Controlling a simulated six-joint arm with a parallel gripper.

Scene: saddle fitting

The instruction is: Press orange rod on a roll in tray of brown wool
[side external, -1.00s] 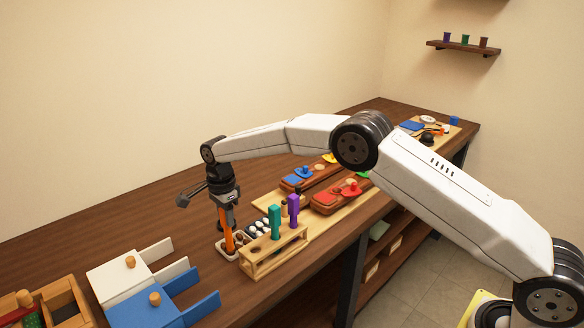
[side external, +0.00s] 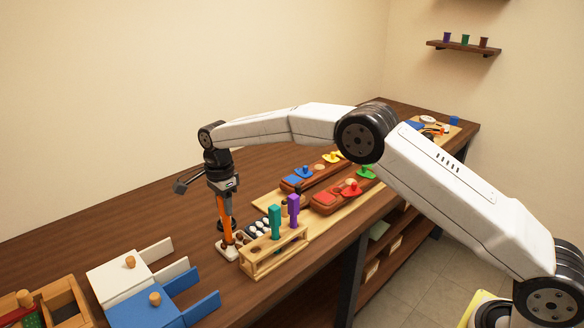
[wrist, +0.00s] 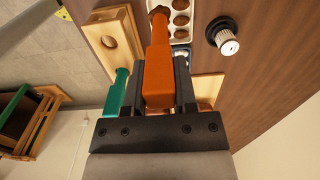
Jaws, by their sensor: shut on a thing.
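My gripper (side external: 225,196) is shut on the orange rod (side external: 226,222), which hangs upright with its narrower end down. The orange rod also shows in the wrist view (wrist: 158,70) between the two dark fingers. Its lower end is over the small white tray (side external: 222,244), at the tray's near-left part in the side view. In the wrist view the white tray (wrist: 190,38) shows several round wells with brown wool (wrist: 181,19). The rod's tip hides part of the tray, and I cannot tell whether it touches the wool.
A wooden rack (side external: 262,262) holding a teal rod (side external: 274,222) and a purple rod (side external: 293,209) stands close to the right of the tray. A dark tray of white pieces (side external: 258,228) lies behind. Blue (side external: 150,304) and white (side external: 125,275) boxes stand at front left.

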